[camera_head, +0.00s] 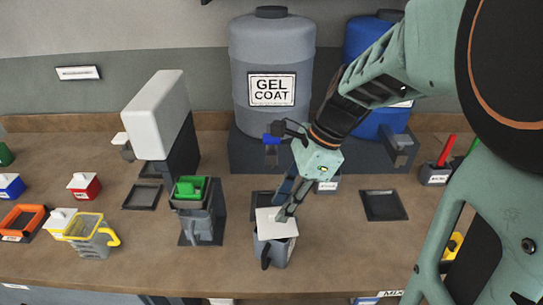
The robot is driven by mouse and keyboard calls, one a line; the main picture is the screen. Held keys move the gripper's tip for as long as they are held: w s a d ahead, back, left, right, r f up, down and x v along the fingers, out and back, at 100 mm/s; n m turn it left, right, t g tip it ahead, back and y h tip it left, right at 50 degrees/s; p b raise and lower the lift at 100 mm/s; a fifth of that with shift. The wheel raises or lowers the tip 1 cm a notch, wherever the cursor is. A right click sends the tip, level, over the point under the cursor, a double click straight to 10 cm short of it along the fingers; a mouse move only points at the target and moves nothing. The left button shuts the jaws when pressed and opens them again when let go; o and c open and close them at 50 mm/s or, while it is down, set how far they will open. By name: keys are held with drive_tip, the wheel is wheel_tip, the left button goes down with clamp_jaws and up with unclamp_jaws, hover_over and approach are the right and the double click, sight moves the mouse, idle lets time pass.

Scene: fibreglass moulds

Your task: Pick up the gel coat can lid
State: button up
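A white square lid (273,229) sits at the top of a grey can with a dark handle (277,252), near the middle front of the bench. It looks slightly tilted, and I cannot tell whether it rests on the can or is a little above it. My gripper (285,208) points down at the back right part of the lid. Its fingers overlap the lid in the picture and hide any knob there. I cannot tell whether they are closed on it.
A grey GEL COAT drum (272,60) and a blue drum (367,45) stand behind on a dark stand. An empty dark tray (384,205) lies right.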

drive_tip(key=shift+x, duration=1.35)
clamp_jaws()
drive_tip(key=shift+d+r, duration=0.1)
drive_tip(key=shift+r, duration=0.1)
